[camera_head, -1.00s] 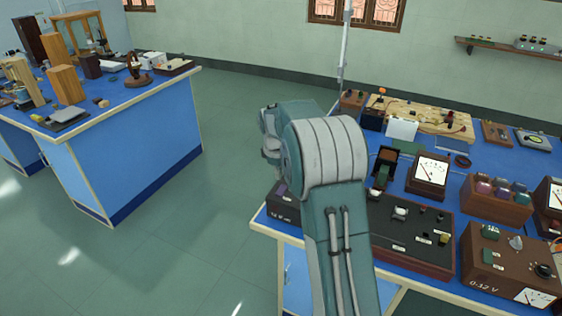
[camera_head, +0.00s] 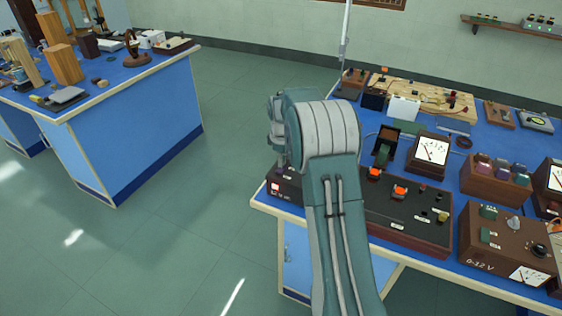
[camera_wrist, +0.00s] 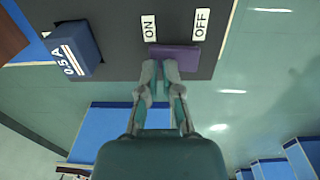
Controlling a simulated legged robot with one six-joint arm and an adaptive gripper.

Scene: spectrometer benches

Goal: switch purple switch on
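The purple switch (camera_wrist: 180,57) lies on a dark panel in the wrist view, below the white ON label (camera_wrist: 149,28) and OFF label (camera_wrist: 201,24). I cannot tell its tilt clearly. My gripper (camera_wrist: 160,66) has its fingertips close together at the switch's lower left edge, on the ON side, with nothing seen between them. They seem to touch the switch or almost touch it. In the head view my arm covers the gripper and much of the panel's left end. A red light (camera_head: 275,187) shows at that end.
The dark panel (camera_head: 420,238) carries two glowing orange-red lamps (camera_head: 399,191). A blue block marked 0.5 A (camera_wrist: 76,46) stands left of the switch. Meters and boxes crowd the blue bench (camera_head: 480,130). Another bench (camera_head: 140,120) stands left, with open floor between.

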